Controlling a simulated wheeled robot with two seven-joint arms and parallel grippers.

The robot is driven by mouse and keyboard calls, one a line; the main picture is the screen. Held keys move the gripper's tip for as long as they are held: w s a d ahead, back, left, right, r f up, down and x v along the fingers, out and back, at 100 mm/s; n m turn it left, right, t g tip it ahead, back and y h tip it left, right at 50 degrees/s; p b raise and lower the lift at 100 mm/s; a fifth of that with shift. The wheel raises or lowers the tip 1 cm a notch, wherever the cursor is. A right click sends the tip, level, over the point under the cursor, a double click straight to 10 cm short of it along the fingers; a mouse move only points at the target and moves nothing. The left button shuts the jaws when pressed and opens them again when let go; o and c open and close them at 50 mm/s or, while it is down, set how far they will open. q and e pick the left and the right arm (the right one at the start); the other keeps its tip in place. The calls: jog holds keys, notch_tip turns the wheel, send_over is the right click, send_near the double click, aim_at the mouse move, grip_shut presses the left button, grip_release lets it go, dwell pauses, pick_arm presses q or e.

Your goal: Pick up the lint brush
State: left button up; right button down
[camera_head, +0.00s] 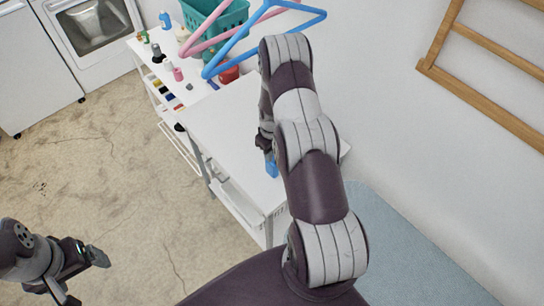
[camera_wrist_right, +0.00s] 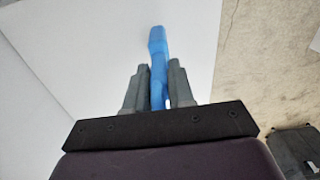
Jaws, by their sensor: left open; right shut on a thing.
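The lint brush, of which a blue part shows, is between the fingers of my right gripper (camera_wrist_right: 160,90) in the right wrist view. Its blue end (camera_wrist_right: 157,42) sticks out past the fingertips. In the head view a small blue piece of the lint brush (camera_head: 271,168) shows below my right gripper (camera_head: 267,147), over the white table top. My arm hides much of that gripper there, and I cannot tell whether the brush touches the table. My left gripper (camera_head: 84,277) is open and empty at the lower left, above the floor.
The white table (camera_head: 222,122) has a mostly bare top. Small bottles and spools stand on a white shelf unit (camera_head: 150,62) behind it. A teal basket (camera_head: 215,15), with blue (camera_head: 262,35) and pink hangers, is near my right arm. A wooden rack (camera_head: 490,45) hangs on the wall.

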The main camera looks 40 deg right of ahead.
notch_tip(320, 180, up, 3)
jog(key=shift+a+f+b, duration=0.15)
jog(key=shift+b, duration=0.65)
jog(key=s+a+r+b, duration=0.1)
jog(key=a+r+b, duration=0.2)
jog(key=a+r, duration=0.4)
jog(key=a, duration=0.4)
jog(key=shift+s, duration=0.35)
jog(key=shift+a, duration=0.1)
